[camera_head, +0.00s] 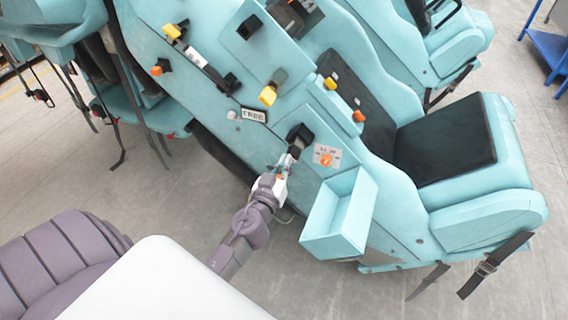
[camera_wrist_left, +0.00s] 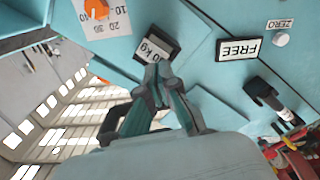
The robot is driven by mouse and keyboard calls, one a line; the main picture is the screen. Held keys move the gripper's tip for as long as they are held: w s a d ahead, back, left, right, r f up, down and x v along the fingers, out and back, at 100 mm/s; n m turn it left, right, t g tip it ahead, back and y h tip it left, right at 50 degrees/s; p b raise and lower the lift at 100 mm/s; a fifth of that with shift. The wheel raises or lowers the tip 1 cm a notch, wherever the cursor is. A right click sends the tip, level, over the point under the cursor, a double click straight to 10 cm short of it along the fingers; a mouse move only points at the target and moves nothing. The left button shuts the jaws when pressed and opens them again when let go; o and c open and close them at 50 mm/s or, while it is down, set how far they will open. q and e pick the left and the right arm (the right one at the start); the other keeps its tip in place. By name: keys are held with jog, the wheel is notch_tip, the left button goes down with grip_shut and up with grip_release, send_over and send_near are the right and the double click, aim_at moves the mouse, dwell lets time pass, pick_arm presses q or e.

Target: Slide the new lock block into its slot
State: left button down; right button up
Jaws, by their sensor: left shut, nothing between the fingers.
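My left gripper (camera_head: 288,161) reaches the teal side panel of the coaster car (camera_head: 275,150). Its fingers are shut and empty. In the left wrist view the closed fingertips (camera_wrist_left: 158,76) are at the lower edge of a dark block with a white face reading "kg" (camera_wrist_left: 157,46); I cannot tell whether they touch. That block shows as a black block (camera_head: 299,137) in the head view, set at the panel. I cannot tell for certain which piece is the new lock block or which opening is its slot. My right gripper is not in view.
An open teal box (camera_head: 322,243) sticks out from the panel, right of my gripper. A black seat (camera_head: 445,140) lies to the right.

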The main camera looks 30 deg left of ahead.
pick_arm(q)
jog(key=shift+x, duration=0.8)
jog(key=shift+r, duration=0.15)
dwell(0.4)
jog(key=shift+s, duration=0.1)
jog(key=v, duration=1)
jog(key=s+d+f+m+g+h, duration=0.1)
jog(key=s+d+f+g, duration=0.2)
jog(key=f, duration=0.8)
jog(key=s+d+f+m+g+h, duration=0.1)
jog(key=s+d+f+g, duration=0.15)
jog(key=f, duration=0.95)
jog(key=s+d+f+m+g+h, duration=0.1)
jog(key=s+d+f+g+h, duration=0.15)
jog(key=f, duration=0.85)
jog(key=s+f+m+g, duration=0.1)
jog(key=s+f+g, duration=0.2)
jog(key=s, duration=0.6)
jog(key=s+f+m+g, duration=0.1)
jog(key=s+f+g, duration=0.1)
jog(key=s+f, duration=0.6)
jog(key=s+f+m+g, duration=0.2)
jog(key=s+f, duration=0.4)
jog(key=s, duration=0.5)
jog(key=shift+a+g, duration=0.5)
jog(key=shift+g, duration=0.3)
